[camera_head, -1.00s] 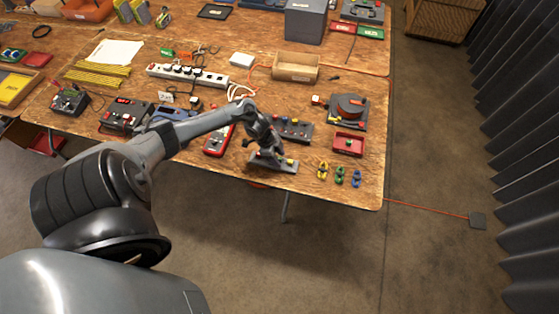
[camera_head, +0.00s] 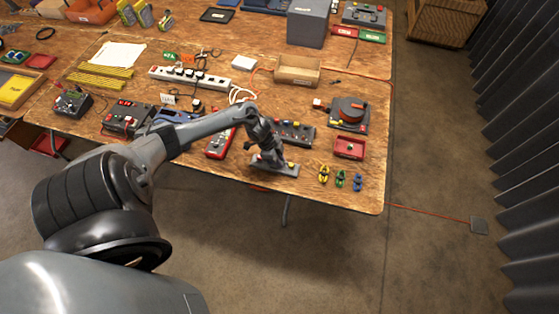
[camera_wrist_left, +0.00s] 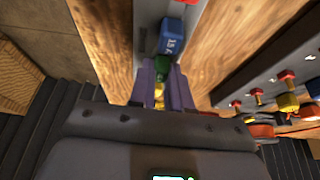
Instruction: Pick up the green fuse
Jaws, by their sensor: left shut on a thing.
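My left gripper (camera_head: 272,163) is down at the grey fuse block (camera_head: 288,172) near the table's front edge. In the left wrist view, my left gripper (camera_wrist_left: 163,72) is shut on the green fuse (camera_wrist_left: 162,66), which shows between its two fingers. A blue fuse (camera_wrist_left: 171,39) with a printed label stands just beyond the green one, and a yellow piece (camera_wrist_left: 158,91) shows on the near side. I cannot tell whether the green fuse is still seated in the block. My right gripper is not in view.
Yellow, green and blue clips (camera_head: 341,179) lie right of the block. A red tray (camera_head: 349,147) and a panel with coloured knobs (camera_head: 294,130) are behind it. A red meter (camera_head: 220,143) lies to the left. Bare wood shows at the right front corner.

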